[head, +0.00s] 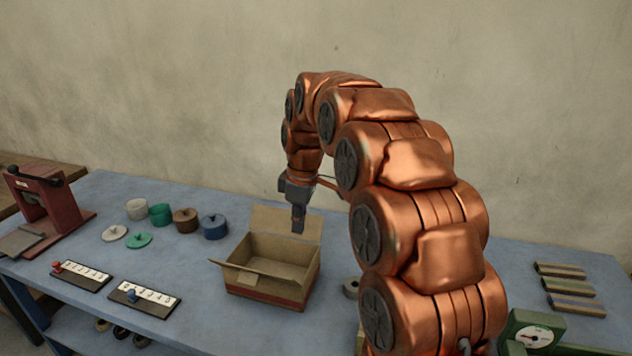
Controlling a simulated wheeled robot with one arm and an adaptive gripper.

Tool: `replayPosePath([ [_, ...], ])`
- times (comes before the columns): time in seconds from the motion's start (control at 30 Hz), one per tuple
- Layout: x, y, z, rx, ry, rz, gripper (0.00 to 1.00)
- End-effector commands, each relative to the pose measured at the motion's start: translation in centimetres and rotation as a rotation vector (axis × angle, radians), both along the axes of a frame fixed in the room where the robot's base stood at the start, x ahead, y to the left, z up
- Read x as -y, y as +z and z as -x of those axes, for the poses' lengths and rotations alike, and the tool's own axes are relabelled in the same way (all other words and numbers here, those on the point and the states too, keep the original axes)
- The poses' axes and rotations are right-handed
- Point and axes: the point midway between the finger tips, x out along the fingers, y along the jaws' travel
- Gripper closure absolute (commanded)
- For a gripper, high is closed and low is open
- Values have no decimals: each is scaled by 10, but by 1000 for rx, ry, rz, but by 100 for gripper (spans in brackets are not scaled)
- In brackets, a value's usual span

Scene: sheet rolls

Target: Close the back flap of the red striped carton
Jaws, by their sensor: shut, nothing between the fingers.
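The carton (262,286) is a brown cardboard box with a dark red stripe low on its front side. It stands open on the blue table, and its inside looks empty. Its back flap (272,222) stands up at the rear edge, leaning a little back. Another flap (233,268) sticks out at the left front. My gripper (298,230) points down at the back right of the carton, with its tip in front of the back flap in the picture. It is shut and empty. I cannot tell whether it touches the flap.
Lidded round pots (214,226) and loose lids stand left of the carton. Two label boards (145,299) lie at the front left, and a red press (42,205) stands at the far left. A green dial scale (533,334) and several bars (570,290) are at the right.

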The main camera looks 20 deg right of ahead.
Motion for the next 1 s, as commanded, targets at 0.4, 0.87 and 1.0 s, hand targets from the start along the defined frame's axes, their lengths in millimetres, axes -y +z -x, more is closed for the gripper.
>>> replayPosePath([
  [0.4,51,-4,-107,96,272,40,100],
  [0.87,115,-30,-190,178,558,138,100],
  [1.0,127,-36,-201,189,613,161,100],
])
